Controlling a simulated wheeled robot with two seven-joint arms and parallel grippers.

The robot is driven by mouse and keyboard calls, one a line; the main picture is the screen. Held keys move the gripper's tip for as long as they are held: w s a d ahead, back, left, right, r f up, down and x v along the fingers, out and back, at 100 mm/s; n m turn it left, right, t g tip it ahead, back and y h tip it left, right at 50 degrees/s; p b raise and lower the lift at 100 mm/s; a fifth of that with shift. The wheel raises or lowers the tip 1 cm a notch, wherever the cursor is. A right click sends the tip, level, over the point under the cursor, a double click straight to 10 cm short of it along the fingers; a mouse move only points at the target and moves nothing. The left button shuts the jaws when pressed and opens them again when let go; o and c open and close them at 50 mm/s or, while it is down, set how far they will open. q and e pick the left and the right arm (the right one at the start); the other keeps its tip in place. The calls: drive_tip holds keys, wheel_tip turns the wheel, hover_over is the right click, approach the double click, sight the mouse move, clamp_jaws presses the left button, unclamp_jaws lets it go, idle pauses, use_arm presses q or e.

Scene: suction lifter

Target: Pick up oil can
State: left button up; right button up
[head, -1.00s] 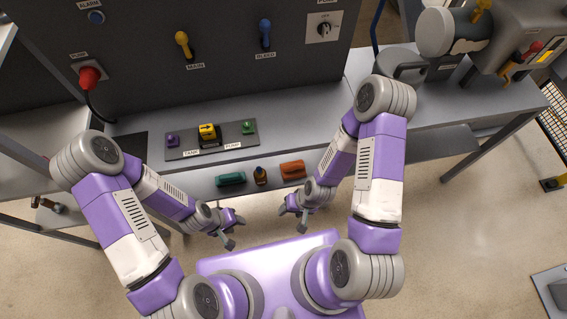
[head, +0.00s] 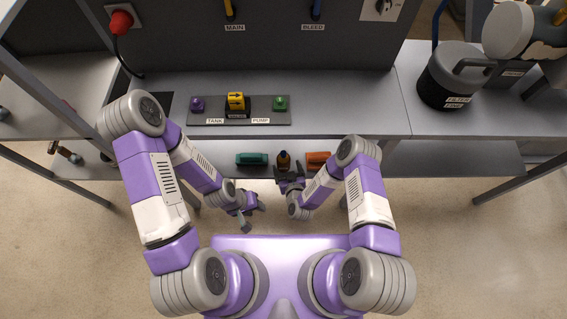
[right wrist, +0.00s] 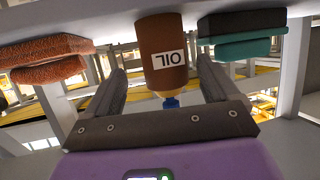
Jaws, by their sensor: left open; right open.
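The oil can (head: 284,160) stands on the lower shelf under the bench, between a green item and an orange one. In the right wrist view the brown oil can (right wrist: 163,62) shows its white OIL label upside down, with a blue tip towards me. My right gripper (head: 289,174) is open just in front of it. In the wrist view the can lies between the lines of the two fingers; I cannot tell how far it is inside them. My left gripper (head: 252,217) is open and empty, lower left, away from the shelf.
A green item (head: 252,159) sits left of the can and an orange one (head: 318,159) right of it, both close by. The bench top (head: 345,105) overhangs above, with a valve panel (head: 265,117). A dark filter canister (head: 447,82) stands at right.

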sight(282, 158)
drive_tip(key=b+x, duration=0.1)
drive_tip(key=x, duration=0.1)
drive_tip(key=b+x, duration=0.1)
drive_tip(key=x, duration=0.3)
drive_tip(key=shift+w+a+r+b, duration=0.1)
drive_tip(key=shift+a+r+b, duration=0.15)
drive_tip(key=shift+a+b, duration=0.15)
drive_tip(key=c, duration=1.2)
drive_tip(key=shift+o, duration=0.2)
drive_tip(key=shift+r, duration=0.1)
